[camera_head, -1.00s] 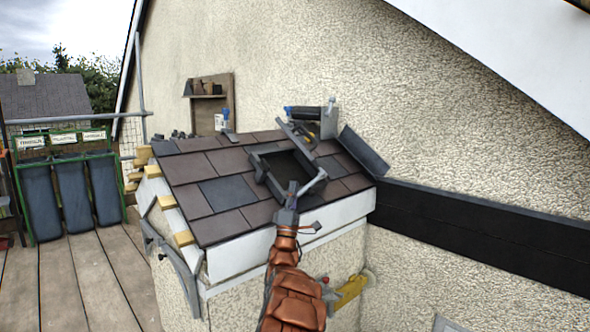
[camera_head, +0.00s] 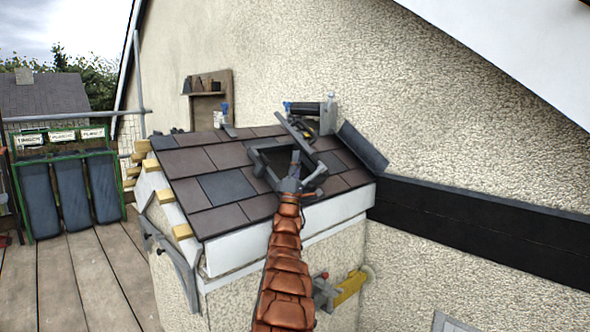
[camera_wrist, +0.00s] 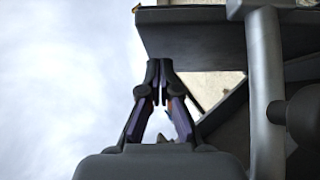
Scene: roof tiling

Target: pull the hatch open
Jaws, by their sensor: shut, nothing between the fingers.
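The hatch's dark square frame (camera_head: 257,161) is set in the tiled roof, and its middle shows a dark opening. A grey flat piece (camera_head: 292,128) sticks up at its far edge; I cannot tell if this is the lid. My gripper (camera_head: 295,158) is over the near right part of the frame, hiding some of it. In the wrist view my gripper (camera_wrist: 160,66) has its fingertips together with nothing between them. They are beside the lower edge of a dark panel (camera_wrist: 195,30); I cannot tell whether they touch it. A grey bar (camera_wrist: 264,85) stands to their right.
Brown and grey roof tiles (camera_head: 226,187) surround the hatch. A loose dark slab (camera_head: 362,148) leans at the right against the rough wall (camera_head: 420,110). A yellow tool (camera_head: 350,286) is below the roof edge. Wooden decking (camera_head: 85,275) is clear at left.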

